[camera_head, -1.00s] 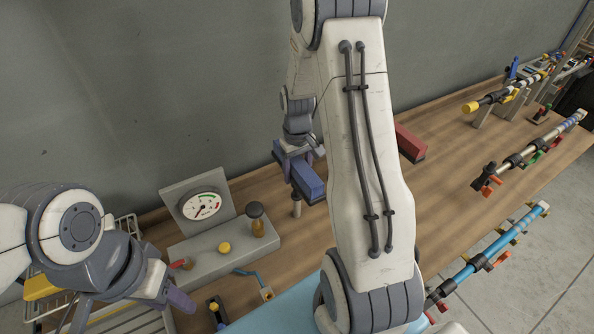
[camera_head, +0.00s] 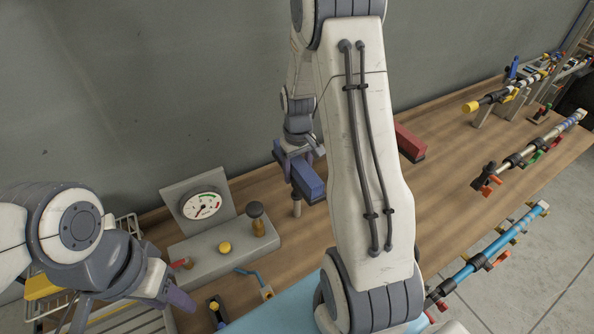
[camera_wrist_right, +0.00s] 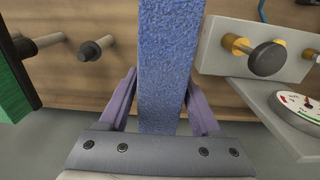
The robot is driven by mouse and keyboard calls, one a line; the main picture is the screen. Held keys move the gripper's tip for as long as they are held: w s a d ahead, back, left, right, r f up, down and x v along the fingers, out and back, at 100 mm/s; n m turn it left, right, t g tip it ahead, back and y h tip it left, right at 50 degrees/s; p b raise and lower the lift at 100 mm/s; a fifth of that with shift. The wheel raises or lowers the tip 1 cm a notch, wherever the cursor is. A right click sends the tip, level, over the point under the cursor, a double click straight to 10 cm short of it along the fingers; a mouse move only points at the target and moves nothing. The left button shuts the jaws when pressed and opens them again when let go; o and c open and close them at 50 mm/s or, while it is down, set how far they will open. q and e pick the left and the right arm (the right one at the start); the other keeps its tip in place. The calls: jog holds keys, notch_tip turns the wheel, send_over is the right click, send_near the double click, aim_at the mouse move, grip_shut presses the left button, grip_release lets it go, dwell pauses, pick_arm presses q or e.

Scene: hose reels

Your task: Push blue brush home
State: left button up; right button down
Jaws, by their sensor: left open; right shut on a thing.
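The blue brush (camera_head: 307,180) is a long blue block with a rough face. My right gripper (camera_head: 299,150) is shut on it and holds it over the bench, near the back wall. A short post (camera_head: 297,206) shows just below the brush; I cannot tell whether they touch. In the right wrist view the blue brush (camera_wrist_right: 168,70) lies between the purple fingers, and a dark-tipped peg (camera_wrist_right: 95,48) stands to its left. My left gripper (camera_head: 128,308) is open and empty at the lower left. My right forearm hides part of the bench.
A grey gauge panel (camera_head: 190,245) with knobs stands left of the brush. A red block (camera_head: 410,142) sits right of my arm. A green block (camera_wrist_right: 12,85) shows in the wrist view.

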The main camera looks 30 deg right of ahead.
aim_at(298, 161)
jog(key=shift+f+b, duration=1.7)
jog(key=shift+f, duration=0.7)
grip_release()
jog(key=shift+r, duration=0.1)
notch_tip(298, 161, up, 9)
jog(key=shift+r+b, duration=0.2)
jog(key=shift+b, duration=0.8)
jog(key=shift+r, duration=0.55)
